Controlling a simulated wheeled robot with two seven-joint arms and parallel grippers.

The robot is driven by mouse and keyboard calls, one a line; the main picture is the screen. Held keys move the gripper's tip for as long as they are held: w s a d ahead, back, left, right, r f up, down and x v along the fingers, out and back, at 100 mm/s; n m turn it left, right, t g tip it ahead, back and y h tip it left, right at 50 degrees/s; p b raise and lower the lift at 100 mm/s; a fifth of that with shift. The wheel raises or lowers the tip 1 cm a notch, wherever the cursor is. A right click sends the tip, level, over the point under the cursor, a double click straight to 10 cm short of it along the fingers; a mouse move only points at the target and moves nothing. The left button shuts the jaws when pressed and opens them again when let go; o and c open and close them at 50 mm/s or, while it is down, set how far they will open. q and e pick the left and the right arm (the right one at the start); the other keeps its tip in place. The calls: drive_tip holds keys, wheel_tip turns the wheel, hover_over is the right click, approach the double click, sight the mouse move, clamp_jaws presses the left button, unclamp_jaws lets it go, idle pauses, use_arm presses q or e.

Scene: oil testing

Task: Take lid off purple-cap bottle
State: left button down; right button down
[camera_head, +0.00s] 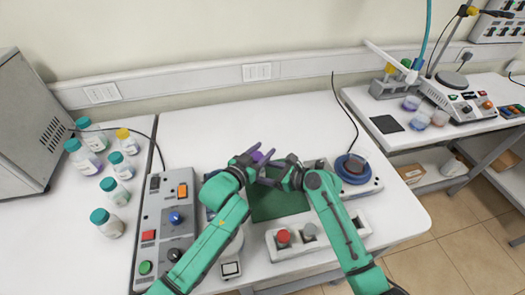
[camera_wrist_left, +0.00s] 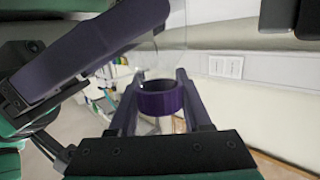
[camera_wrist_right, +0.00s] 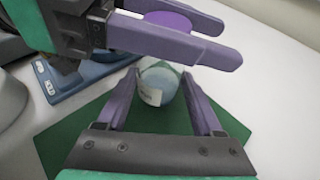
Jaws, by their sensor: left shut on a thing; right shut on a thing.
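The purple cap (camera_head: 257,156) is between the fingers of my left gripper (camera_head: 256,163). In the left wrist view the cap (camera_wrist_left: 160,99) looks like a hollow purple ring, gripped on both sides. My right gripper (camera_head: 278,171) is shut on the clear bottle. In the right wrist view the bottle (camera_wrist_right: 158,84), with a pale label, is between its fingers over a green mat (camera_wrist_right: 85,125). My left gripper's finger crosses above the bottle there and hides its mouth. The cap's top (camera_wrist_right: 168,19) shows beyond that finger. The gap between cap and bottle is hard to judge.
Several teal-capped bottles (camera_head: 110,191) and a yellow-capped one (camera_head: 127,141) stand at the left. A grey control panel (camera_head: 151,207), a button box (camera_head: 309,236) and a blue round device (camera_head: 352,167) surround the green mat. The table behind the grippers is clear.

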use_arm(q)
drive_tip(key=shift+r, duration=0.15)
drive_tip(key=shift+r, duration=0.95)
use_arm(e)
unclamp_jaws()
use_arm(q)
wheel_tip(320, 180, up, 4)
idle(0.4)
